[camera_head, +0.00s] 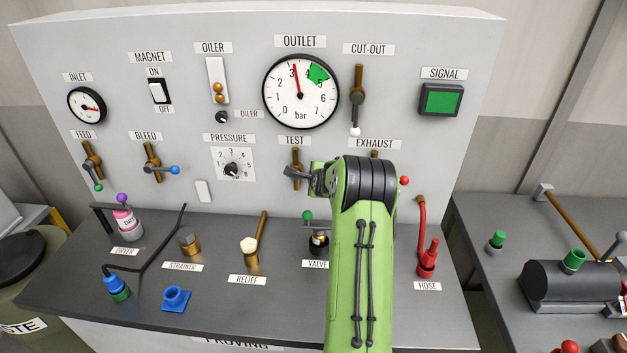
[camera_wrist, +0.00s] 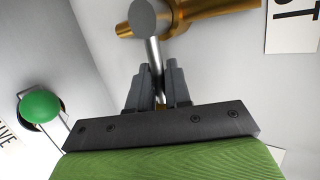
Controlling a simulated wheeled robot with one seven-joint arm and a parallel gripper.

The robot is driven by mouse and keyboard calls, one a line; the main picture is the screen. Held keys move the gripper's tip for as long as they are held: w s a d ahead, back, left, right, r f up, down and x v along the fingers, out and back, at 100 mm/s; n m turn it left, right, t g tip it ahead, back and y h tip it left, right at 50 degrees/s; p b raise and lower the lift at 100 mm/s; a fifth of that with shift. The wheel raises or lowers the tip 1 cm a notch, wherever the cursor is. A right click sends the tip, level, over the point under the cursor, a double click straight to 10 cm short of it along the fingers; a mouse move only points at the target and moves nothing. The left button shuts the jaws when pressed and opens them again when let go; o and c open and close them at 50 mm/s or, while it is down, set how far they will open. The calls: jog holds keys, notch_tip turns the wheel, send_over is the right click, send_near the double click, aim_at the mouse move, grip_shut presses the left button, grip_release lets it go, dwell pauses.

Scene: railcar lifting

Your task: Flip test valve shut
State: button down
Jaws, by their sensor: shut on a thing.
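The test valve (camera_head: 296,156) is a vertical brass pipe under the TEST label (camera_head: 294,140) on the grey panel. Its dark hub sits on the pipe, and its lever runs sideways to the right, across the pipe, into my gripper (camera_head: 318,180). In the wrist view the silver lever (camera_wrist: 153,52) runs from the round grey hub (camera_wrist: 142,18) down between my gripper's two dark fingers (camera_wrist: 159,85). The fingers are shut on the lever. Its end is hidden by the fingers. The brass pipe (camera_wrist: 215,12) lies behind the hub.
The exhaust valve (camera_head: 374,154) is just right of my gripper, mostly hidden by my arm. A green-knobbed valve (camera_head: 307,215) stands on the bench below; its knob shows in the wrist view (camera_wrist: 41,105). The outlet gauge (camera_head: 300,91) needle points near 3.

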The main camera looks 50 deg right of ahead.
jog(key=shift+r+n+g, duration=0.25)
jog(key=shift+n+g, duration=0.05)
dwell(0.4)
jog(key=c, duration=1.2)
grip_release()
jog(key=shift+o, duration=0.2)
jog(key=b+v, duration=0.2)
jog(key=v, duration=1.3)
jog(key=shift+s+a, duration=0.25)
jog(key=shift+a, duration=0.15)
jog(key=shift+r, duration=0.1)
